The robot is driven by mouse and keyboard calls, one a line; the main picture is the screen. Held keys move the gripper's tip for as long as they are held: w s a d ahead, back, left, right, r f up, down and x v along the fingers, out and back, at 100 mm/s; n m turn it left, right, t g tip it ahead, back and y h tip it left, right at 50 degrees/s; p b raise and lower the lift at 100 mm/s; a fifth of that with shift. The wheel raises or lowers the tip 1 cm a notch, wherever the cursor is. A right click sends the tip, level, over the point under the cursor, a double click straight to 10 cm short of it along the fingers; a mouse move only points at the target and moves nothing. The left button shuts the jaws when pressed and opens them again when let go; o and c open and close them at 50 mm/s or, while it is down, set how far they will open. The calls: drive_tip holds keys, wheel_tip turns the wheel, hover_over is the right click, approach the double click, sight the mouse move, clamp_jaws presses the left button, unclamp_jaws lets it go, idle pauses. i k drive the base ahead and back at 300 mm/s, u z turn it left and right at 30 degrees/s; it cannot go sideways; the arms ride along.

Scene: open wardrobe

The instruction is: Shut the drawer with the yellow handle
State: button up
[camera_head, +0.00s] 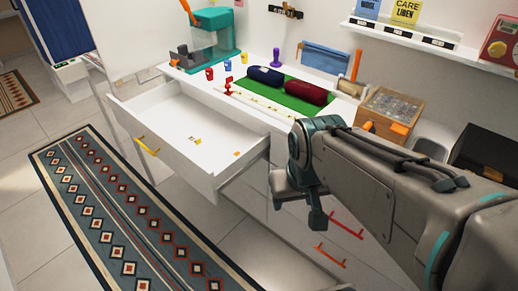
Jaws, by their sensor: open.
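The drawer (190,179) with the yellow handle (147,146) is pulled far out of the white cabinet. Its handle is on the front panel, at the left. A few small yellowish items (196,141) lie on its floor. My gripper (298,208) is open and empty, pointing down. In the picture it is to the right of the drawer and apart from the yellow handle. My arm hides part of the cabinet front.
A red handle (347,224) and an orange handle (330,256) show lower on the cabinet front. The top holds a teal machine (214,38), a green mat (294,101) with two rolls, and a wooden box (390,108). A patterned rug (110,215) covers the floor at left.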

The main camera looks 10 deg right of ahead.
sight(160, 119)
drive_tip(key=u, duration=1.15)
drive_tip(key=i, duration=0.7)
drive_tip(key=u, duration=0.6)
